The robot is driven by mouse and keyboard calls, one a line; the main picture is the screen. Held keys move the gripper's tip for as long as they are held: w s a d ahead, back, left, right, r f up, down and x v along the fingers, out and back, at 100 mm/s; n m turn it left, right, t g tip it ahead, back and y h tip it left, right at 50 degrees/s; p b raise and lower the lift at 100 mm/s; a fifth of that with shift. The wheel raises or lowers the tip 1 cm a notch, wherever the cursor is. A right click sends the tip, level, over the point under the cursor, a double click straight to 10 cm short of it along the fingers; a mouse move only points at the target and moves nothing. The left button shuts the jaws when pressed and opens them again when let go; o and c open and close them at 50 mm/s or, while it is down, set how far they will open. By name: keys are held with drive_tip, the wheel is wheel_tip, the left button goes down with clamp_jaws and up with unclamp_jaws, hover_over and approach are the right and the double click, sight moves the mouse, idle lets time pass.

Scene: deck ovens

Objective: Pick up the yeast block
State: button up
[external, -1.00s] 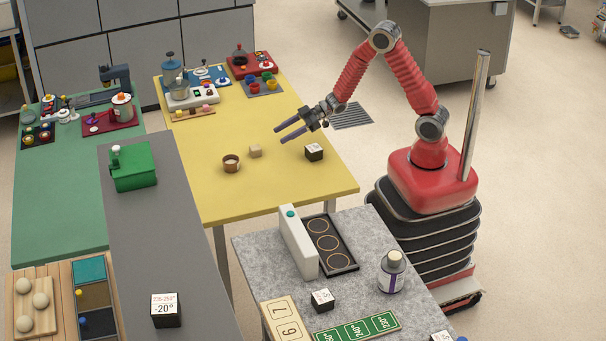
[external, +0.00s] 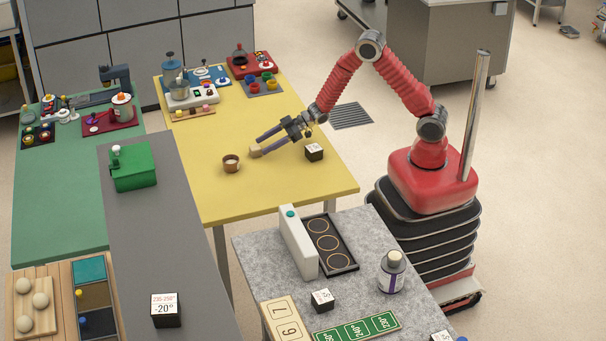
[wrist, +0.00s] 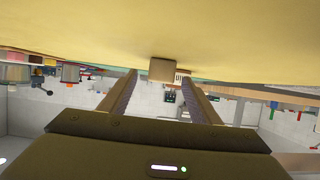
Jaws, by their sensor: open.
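The yeast block (external: 255,151) is a small tan cube on the yellow table (external: 290,188). In the external view my gripper (external: 260,144) is low over the table with its two long fingers pointing left at the block. In the wrist view the block (wrist: 163,69) lies ahead of the fingertips, between the lines of the two fingers. My gripper (wrist: 160,75) is open there, with a clear gap between the fingers. Whether the fingertips reach past the block's near face I cannot tell.
A small brown bowl (external: 231,163) stands left of the block. A black and white labelled cube (external: 314,152) sits close to my gripper on the right. Several toy-like machines stand at the table's back, such as a white mixer (external: 187,95). The table's front is clear.

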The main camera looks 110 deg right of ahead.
sight(255, 149)
drive_tip(key=shift+w, duration=0.15)
drive_tip(key=shift+x, duration=2.5)
drive_tip(key=shift+a+r, duration=0.1)
drive_tip(key=shift+r, duration=0.05)
drive_tip(key=shift+c, duration=0.6)
drive_tip(key=c, duration=1.1)
